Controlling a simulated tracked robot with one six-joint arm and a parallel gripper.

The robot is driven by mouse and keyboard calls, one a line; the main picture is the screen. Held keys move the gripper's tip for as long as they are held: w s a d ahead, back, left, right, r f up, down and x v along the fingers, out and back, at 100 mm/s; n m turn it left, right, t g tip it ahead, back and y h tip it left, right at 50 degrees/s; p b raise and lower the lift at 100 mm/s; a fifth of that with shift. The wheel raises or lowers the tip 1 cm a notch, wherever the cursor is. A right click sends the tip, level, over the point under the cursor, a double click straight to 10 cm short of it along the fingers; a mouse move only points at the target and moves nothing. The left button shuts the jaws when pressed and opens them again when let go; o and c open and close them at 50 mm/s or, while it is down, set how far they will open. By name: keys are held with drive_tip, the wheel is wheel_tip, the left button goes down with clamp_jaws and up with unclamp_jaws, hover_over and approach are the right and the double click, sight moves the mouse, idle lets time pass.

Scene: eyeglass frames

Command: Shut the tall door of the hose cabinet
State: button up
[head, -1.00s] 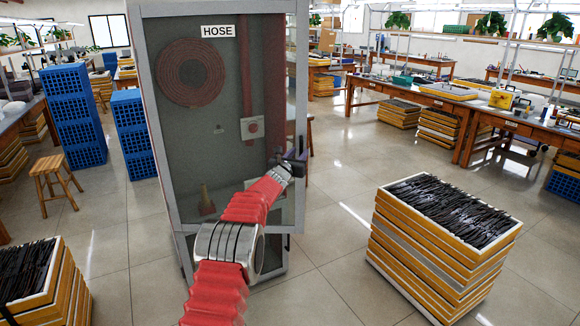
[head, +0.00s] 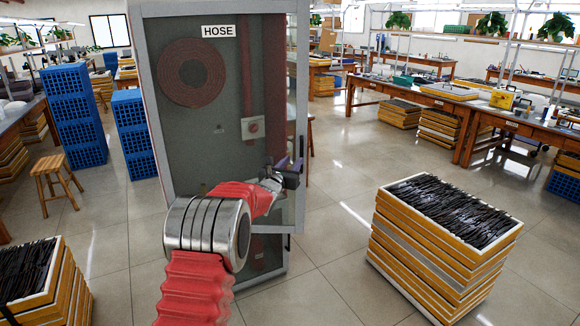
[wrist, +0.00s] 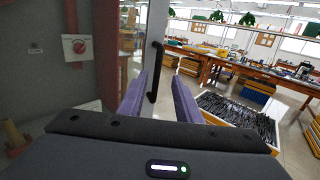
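The hose cabinet (head: 150,130) stands ahead, with a HOSE label at its top. Its tall door (head: 291,80) has a grey frame and a dark glass pane; I cannot tell exactly how far it stands ajar. A black vertical bar handle (head: 302,150) is on the door's right edge, and it also shows in the wrist view (wrist: 155,72). My gripper (head: 290,164) is in front of the door's right side, near the handle. Its two purple fingers are apart in the wrist view (wrist: 160,90), with the handle showing between them and nothing held.
A stack of yellow trays of dark frames (head: 440,250) stands to the right, and another (head: 40,285) at lower left. Blue crates (head: 75,115) and a wooden stool (head: 53,180) are left of the cabinet. The floor between the cabinet and right stack is clear.

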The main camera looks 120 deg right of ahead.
drive_tip(key=shift+v, duration=1.05)
